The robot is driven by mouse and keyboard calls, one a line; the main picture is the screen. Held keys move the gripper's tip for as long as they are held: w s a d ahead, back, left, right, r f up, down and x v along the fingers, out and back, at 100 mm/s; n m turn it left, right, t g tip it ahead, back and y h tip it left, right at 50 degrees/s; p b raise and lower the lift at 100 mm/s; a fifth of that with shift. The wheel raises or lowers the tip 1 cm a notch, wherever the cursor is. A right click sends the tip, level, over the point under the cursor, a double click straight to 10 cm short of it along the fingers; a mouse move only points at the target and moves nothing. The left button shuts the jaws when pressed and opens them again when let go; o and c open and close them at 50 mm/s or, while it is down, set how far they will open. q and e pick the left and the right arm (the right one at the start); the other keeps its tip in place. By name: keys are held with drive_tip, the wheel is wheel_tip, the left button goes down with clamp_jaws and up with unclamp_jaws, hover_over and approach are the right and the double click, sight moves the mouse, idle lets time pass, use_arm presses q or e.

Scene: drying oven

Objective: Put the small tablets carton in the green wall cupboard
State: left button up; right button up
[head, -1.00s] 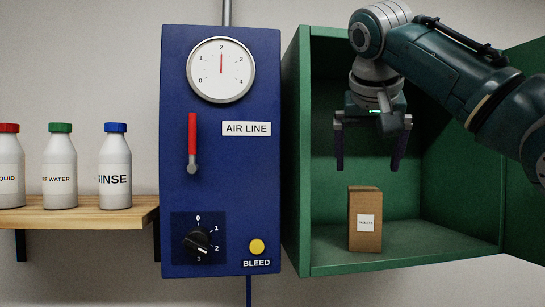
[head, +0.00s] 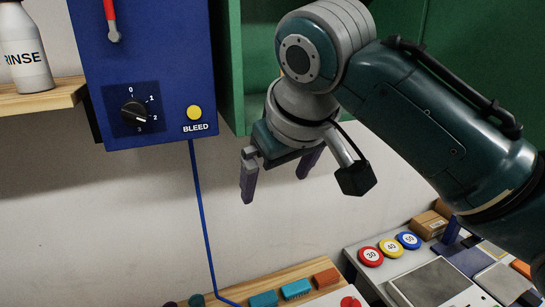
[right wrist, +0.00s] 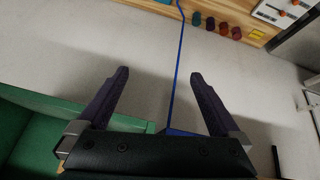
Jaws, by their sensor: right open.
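The green wall cupboard (head: 230,65) is at the upper middle of the head view, cut by the top edge. My right arm covers much of its inside. It also shows at the lower left of the right wrist view (right wrist: 35,140). My right gripper (head: 275,190) is open and empty, fingers down, in front of the wall below the cupboard. In the right wrist view its spread fingers (right wrist: 158,73) have nothing between them. The small tablets carton, seen standing in the cupboard earlier, cannot be made out now; my arm blocks that spot. My left gripper is not in view.
The blue air line panel (head: 150,60) hangs left of the cupboard, with a blue hose (head: 203,220) running down. Below is a bench with coloured blocks (head: 296,289), round numbered discs (head: 371,256) and a brown box (head: 427,225). A bottle shelf (head: 45,97) is at left.

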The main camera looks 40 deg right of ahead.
drive_tip(key=s+a+f+n, duration=0.1)
drive_tip(key=s+f, duration=0.1)
drive_tip(key=s, duration=0.5)
drive_tip(key=s+a+f+g+y, duration=0.1)
drive_tip(key=s+a+f, duration=0.1)
drive_tip(key=s, duration=0.6)
drive_tip(key=s+a+f+n+g+y, duration=0.1)
drive_tip(key=s+f, duration=0.2)
drive_tip(key=s, duration=0.5)
drive_tip(key=shift+s+a+f+n, duration=0.15)
drive_tip(key=shift+a+f+n, duration=0.15)
drive_tip(key=shift+a, duration=0.1)
